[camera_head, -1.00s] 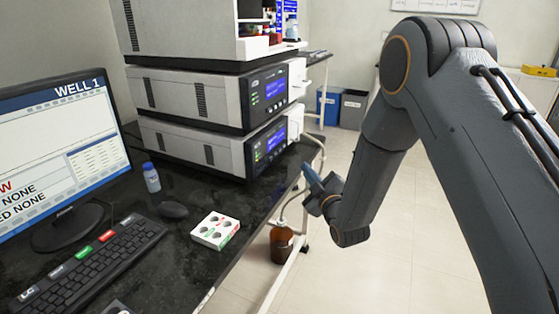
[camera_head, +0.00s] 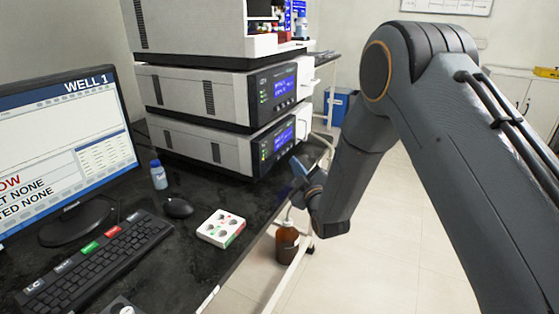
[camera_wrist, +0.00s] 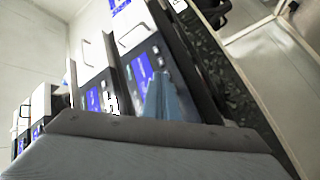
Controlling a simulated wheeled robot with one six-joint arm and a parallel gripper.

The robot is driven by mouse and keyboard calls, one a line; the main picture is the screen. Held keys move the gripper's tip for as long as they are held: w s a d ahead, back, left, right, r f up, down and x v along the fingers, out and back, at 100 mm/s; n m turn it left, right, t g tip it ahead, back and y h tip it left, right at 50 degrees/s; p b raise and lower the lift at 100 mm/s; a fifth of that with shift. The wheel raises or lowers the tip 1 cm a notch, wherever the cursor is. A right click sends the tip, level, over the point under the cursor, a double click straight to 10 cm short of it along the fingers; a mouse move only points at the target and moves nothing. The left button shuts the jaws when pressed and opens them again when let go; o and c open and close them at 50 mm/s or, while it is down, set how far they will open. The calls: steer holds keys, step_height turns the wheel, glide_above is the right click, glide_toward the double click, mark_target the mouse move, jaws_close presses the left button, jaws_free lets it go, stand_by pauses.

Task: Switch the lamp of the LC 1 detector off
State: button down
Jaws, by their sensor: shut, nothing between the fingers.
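A stack of white and dark grey instrument modules stands on the black bench in the head view. The lower module (camera_head: 205,147) and the one above it (camera_head: 200,92) have dark front panels with lit blue screens and small indicator lights. I cannot read which is the LC 1 detector, or make out its lamp control. My gripper (camera_head: 298,166) is just in front of the lower module's panel, to its right, its blue fingers together and empty. In the wrist view the blue fingers (camera_wrist: 166,98) overlap a panel beside a blue screen (camera_wrist: 141,78); contact cannot be told.
A monitor (camera_head: 62,140), keyboard (camera_head: 95,262), mouse (camera_head: 178,207), small blue-capped bottle (camera_head: 158,175) and white tray with round wells (camera_head: 221,228) occupy the bench on the left. A brown bottle (camera_head: 287,243) sits below the bench edge. The floor to the right is open.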

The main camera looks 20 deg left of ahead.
mark_target(278, 158)
steer(key=shift+w+a, duration=0.1)
steer(key=shift+a, duration=1)
steer(key=shift+a, duration=0.15)
stand_by(1.2)
steer(key=shift+a+b, duration=0.25)
steer(key=shift+b, duration=0.1)
